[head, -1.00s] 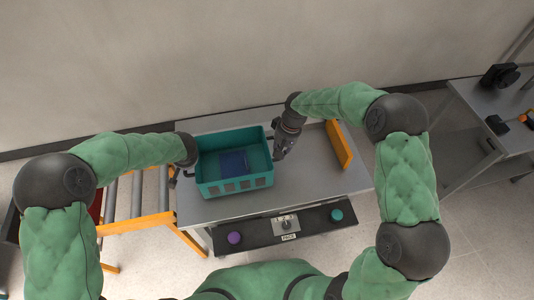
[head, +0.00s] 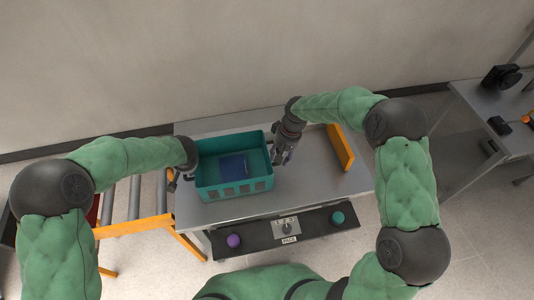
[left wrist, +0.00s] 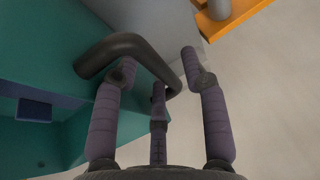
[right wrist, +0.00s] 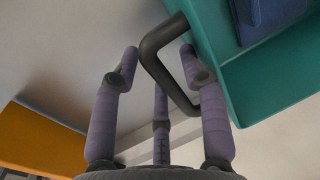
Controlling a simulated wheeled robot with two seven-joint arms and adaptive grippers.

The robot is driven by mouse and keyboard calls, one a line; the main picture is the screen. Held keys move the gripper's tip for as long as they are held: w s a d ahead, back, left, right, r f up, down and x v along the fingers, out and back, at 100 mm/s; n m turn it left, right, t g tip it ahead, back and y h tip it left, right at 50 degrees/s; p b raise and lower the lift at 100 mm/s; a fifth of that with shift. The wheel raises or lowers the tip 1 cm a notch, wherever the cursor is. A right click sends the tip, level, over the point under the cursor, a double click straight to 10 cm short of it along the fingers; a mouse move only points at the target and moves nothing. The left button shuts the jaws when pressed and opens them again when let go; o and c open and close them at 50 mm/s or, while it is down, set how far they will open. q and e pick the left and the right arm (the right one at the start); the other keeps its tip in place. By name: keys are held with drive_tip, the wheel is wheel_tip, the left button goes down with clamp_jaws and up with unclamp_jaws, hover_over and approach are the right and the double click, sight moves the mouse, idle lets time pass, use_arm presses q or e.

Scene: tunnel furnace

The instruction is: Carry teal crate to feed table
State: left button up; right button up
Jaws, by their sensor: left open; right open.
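The teal crate (head: 207,182) sits on the grey table (head: 300,195) in the head view, with a dark blue item (head: 234,167) inside it. My left gripper (head: 178,176) is at the crate's left side. In the left wrist view its fingers (left wrist: 160,75) are open, with the crate's dark handle (left wrist: 120,45) between and just beyond their tips. My right gripper (head: 277,158) is at the crate's right side. In the right wrist view its fingers (right wrist: 160,70) are open, with the other dark handle (right wrist: 155,50) by the tips, nearest the right finger.
An orange guide bar (head: 340,147) stands at the table's right. A roller conveyor with an orange frame (head: 135,227) adjoins on the left. A panel (head: 285,231) with purple and teal buttons is on the front edge. Another table (head: 490,110) stands at right.

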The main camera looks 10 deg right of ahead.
use_arm(q)
drive_tip(key=v, duration=1.1)
drive_tip(key=shift+r, duration=0.15)
use_arm(e)
wheel_tip(320, 180, up, 12)
drive_tip(key=d, duration=0.2)
drive_tip(key=shift+d, duration=0.15)
use_arm(q)
drive_tip(key=shift+d+r, duration=0.1)
use_arm(e)
drive_tip(key=shift+w, duration=0.1)
